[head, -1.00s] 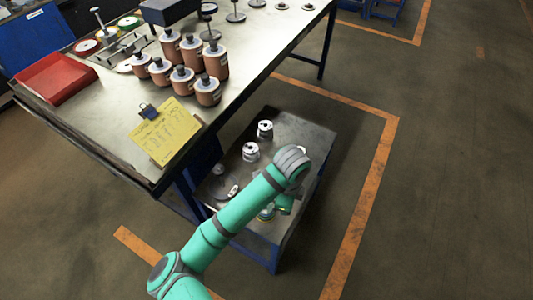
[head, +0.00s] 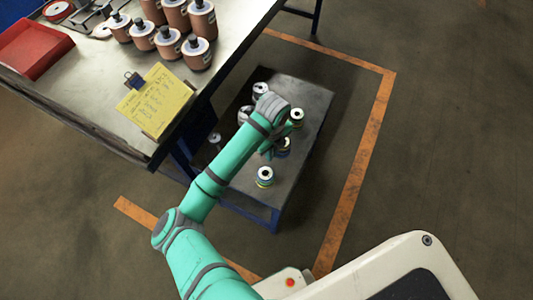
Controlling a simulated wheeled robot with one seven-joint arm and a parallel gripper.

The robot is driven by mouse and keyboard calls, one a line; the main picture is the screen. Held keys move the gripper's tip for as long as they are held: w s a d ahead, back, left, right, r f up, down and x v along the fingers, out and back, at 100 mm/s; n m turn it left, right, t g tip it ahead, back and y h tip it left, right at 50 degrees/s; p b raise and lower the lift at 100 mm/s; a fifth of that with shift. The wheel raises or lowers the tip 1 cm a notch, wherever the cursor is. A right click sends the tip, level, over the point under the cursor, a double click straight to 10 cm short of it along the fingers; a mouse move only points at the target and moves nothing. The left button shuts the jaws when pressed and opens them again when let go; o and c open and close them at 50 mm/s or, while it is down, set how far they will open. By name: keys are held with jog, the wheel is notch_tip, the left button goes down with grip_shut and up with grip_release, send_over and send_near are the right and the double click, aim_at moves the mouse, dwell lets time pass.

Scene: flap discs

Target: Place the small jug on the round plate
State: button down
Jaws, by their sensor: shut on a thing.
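My green arm reaches over a low dark metal table (head: 304,95). My gripper (head: 267,152) points down over its middle, partly hidden behind my wrist. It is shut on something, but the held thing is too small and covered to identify. A small white-topped can (head: 284,146) shows right beside the gripper; I cannot tell whether they touch. Other white-topped cans stand upright on the low table: one at the back (head: 261,89), one to the right (head: 297,117) and one with a coloured band in front (head: 264,176). I cannot make out a jug or a round plate.
A higher workbench (head: 100,105) at upper left holds brown bottles (head: 196,52), a red tray (head: 33,46) and a yellow note on a clipboard (head: 158,98). Its edge is near my arm. The floor (head: 450,130) at right is clear.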

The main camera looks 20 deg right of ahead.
jog(key=w+f, duration=0.3)
jog(key=shift+a+f, duration=0.25)
jog(key=shift+f, duration=1.55)
jog(key=shift+f, duration=0.1)
jog(key=c, duration=1.8)
grip_release()
jog(key=shift+c, duration=0.2)
notch_tip(320, 180, up, 12)
jog(key=shift+r, duration=0.1)
